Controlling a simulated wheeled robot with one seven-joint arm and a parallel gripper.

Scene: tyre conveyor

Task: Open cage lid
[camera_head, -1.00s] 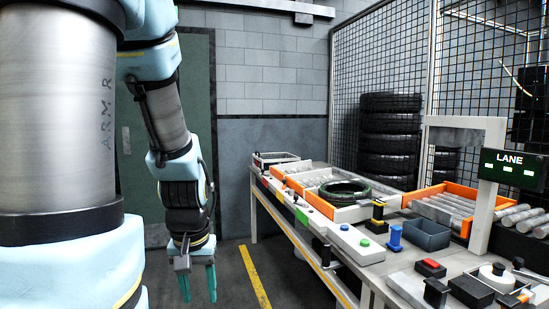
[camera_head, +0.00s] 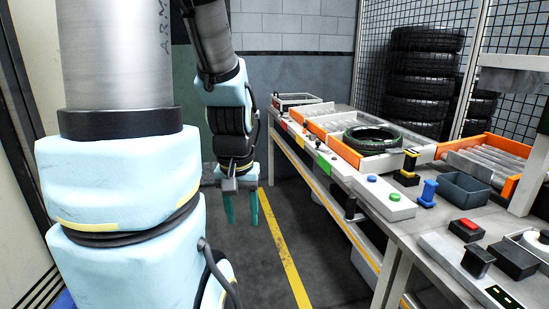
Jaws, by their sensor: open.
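My gripper (camera_head: 241,208) hangs from my arm left of the conveyor bench, pointing down with its two green fingers apart and nothing between them. It is above the floor and touches nothing. The wire mesh cage (camera_head: 388,64) stands behind the bench at the right, with stacked tyres (camera_head: 421,82) inside it. I cannot make out a lid on the cage in this view. One tyre (camera_head: 372,139) lies flat on the conveyor between orange side rails.
The bench (camera_head: 384,219) runs along the right. It holds a control box with blue and green buttons (camera_head: 384,196), a blue-grey bin (camera_head: 465,188), a red button (camera_head: 469,224) and yellow and blue handles. The floor by the yellow line (camera_head: 286,249) is clear.

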